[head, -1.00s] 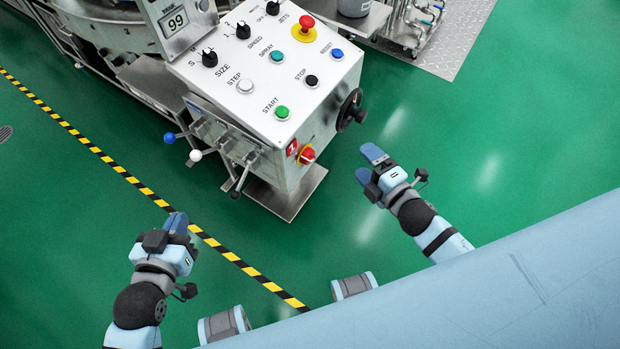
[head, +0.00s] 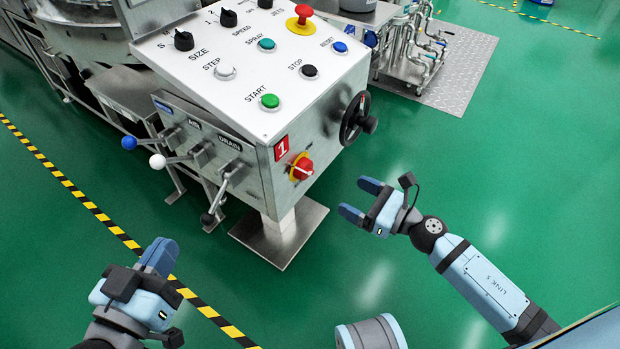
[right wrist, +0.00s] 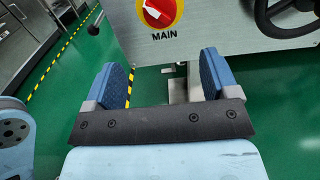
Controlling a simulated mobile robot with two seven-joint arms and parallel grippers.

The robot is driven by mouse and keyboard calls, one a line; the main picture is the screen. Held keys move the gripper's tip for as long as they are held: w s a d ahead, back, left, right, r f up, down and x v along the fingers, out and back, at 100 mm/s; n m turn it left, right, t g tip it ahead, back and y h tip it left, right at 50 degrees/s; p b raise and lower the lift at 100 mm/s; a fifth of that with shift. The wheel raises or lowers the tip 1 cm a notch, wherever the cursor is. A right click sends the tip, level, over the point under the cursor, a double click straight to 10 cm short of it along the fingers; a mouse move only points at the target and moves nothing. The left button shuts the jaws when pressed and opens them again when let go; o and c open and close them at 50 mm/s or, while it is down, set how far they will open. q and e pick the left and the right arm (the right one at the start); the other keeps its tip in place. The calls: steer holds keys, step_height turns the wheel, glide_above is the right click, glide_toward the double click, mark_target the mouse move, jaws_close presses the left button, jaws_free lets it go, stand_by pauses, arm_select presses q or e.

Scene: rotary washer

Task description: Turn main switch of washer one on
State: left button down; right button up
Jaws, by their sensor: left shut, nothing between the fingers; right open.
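The main switch (head: 302,167) is a red knob on a yellow disc, on the side face of the control box (head: 300,110) beside a red plate marked 1 (head: 281,148). In the right wrist view the main switch (right wrist: 160,12) shows at the top, above the word MAIN, beyond the fingertips and cut by the frame edge. My right gripper (head: 360,200) is open and empty, to the right of and below the switch in the head view, apart from it. It also shows in the right wrist view (right wrist: 162,80). My left gripper (head: 163,252) is shut and empty at lower left, away from the box.
A black handwheel (head: 357,118) sticks out right of the switch. Levers with blue (head: 129,142), white (head: 157,161) and black knobs project from the box's left side. Buttons and dials cover its top.

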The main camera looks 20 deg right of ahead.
mark_target(311, 174)
steer(key=x, duration=1.2)
steer(key=shift+w+a, duration=0.2)
steer(key=c, duration=0.9)
